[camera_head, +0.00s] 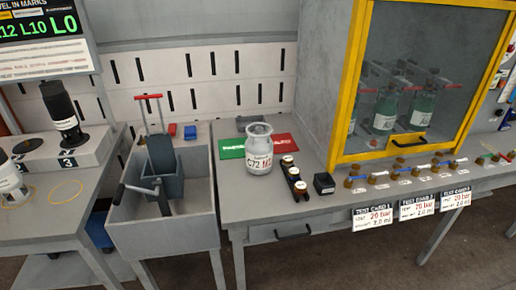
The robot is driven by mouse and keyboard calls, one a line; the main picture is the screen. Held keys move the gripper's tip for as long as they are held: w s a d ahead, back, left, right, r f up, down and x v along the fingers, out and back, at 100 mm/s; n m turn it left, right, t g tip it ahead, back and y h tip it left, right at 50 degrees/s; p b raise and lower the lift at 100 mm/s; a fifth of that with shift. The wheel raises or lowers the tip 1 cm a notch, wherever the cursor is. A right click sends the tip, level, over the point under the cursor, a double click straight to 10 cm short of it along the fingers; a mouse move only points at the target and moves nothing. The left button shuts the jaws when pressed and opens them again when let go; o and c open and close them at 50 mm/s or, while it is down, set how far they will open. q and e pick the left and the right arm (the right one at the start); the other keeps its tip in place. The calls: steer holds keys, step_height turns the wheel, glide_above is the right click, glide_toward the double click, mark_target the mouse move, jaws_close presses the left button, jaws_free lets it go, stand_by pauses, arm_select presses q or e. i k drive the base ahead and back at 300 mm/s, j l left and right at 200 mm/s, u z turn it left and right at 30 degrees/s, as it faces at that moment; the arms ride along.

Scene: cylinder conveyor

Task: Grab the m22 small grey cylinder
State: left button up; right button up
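A small pale grey cylinder (259,152) with a narrower neck and rim stands upright on the grey workbench, left of the yellow-framed cabinet. Its white label reads "C72" and a second marking starting with "M" that is cut off by the curve, so I cannot confirm m22. Nothing is touching it from above. Neither of my grippers shows in this view.
A green card (231,148) and a red card (284,143) lie beside the cylinder. A yellow-framed glass cabinet (347,85) holds green bottles. A grey basin (186,205) lies left.

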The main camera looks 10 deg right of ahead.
mark_target(259, 146)
steer(key=i+j, duration=0.25)
steer(key=j, duration=0.2)
steer(key=i+j, duration=0.25)
steer(key=j, duration=0.2)
steer(key=i+j+z, duration=0.1)
steer(key=z, duration=0.3)
steer(key=i+j+z, duration=0.1)
steer(key=j+z, duration=0.55)
steer(key=z, duration=0.2)
